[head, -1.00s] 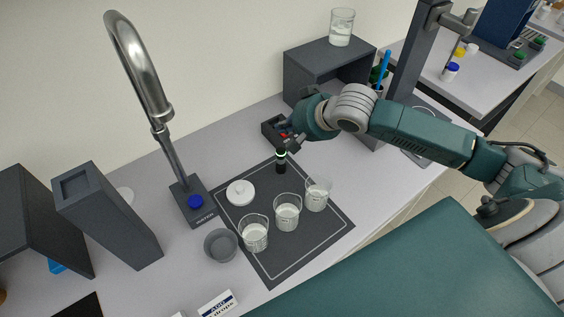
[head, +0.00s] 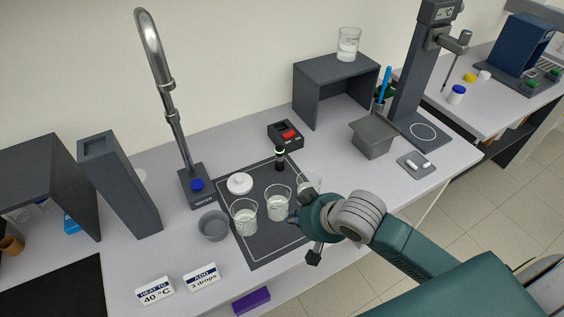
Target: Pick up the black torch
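The black torch (head: 280,160), a small dark cylinder with a pale green ring near its top, stands upright at the back of the dark mat (head: 262,250). My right gripper (head: 304,238) is at the mat's front right edge, in front of the torch and well apart from it. Its dark fingers look spread, with nothing seen between them. It partly hides the rightmost beaker (head: 308,184). My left gripper is not in view.
Two more beakers, one in the middle (head: 277,203) and one at left (head: 244,216), stand on the mat near a white lid (head: 239,184). A black box with a red switch (head: 287,134) is behind the torch. A tall tap (head: 172,110) rises at left.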

